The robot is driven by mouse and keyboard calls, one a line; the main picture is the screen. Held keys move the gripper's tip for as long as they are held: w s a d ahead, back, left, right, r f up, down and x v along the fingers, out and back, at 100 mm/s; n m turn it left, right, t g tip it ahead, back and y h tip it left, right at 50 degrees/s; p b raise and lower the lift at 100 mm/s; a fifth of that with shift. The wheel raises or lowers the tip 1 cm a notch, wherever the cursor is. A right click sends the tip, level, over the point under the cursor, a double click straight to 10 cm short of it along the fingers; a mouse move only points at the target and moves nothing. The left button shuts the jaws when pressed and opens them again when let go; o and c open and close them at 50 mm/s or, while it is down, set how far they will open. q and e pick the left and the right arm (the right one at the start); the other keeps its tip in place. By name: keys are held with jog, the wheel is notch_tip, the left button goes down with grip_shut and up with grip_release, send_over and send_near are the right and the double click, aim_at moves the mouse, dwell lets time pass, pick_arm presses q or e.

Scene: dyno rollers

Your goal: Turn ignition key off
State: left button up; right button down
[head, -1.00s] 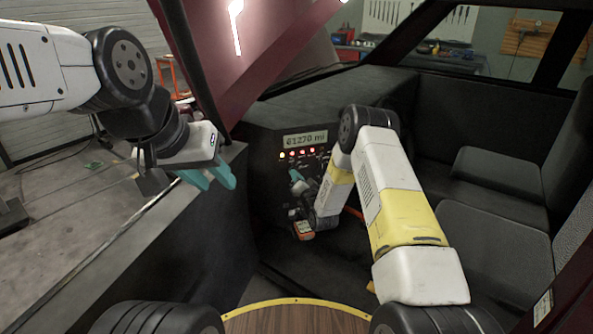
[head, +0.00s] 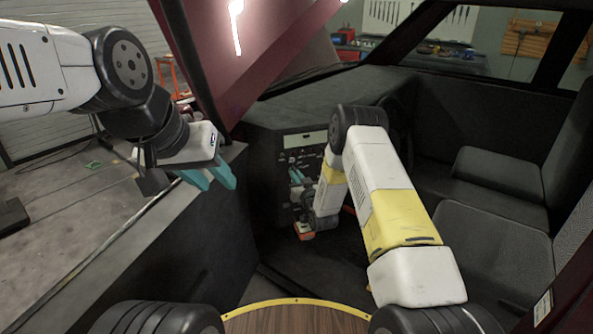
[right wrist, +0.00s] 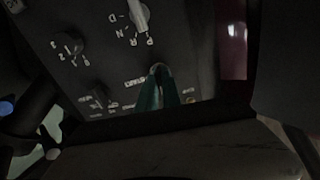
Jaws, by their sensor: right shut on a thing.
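My right gripper (head: 297,176) is at the dark dashboard panel (head: 287,163). In the right wrist view its teal fingers (right wrist: 159,92) are closed together at the panel, beside small white lettering that seems to read START. The ignition key is hidden between these fingers. The display (head: 305,139) at the top of the panel is blank and the row of indicator lamps below it is unlit. My left gripper (head: 210,177) is open and empty at the left, over the vehicle's door sill, well away from the panel.
The right wrist view shows a gear selector (right wrist: 139,14) marked with letters and a numbered rotary knob (right wrist: 72,45) near my fingers. Seats (head: 490,240) stand at the right. A slanted dark red door or pillar (head: 215,60) lies between my arms.

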jog(key=shift+n, duration=0.6)
jog(key=c, duration=1.5)
grip_release()
jog(key=v, duration=0.7)
jog(key=shift+s+d, duration=0.1)
jog(key=shift+s, duration=0.3)
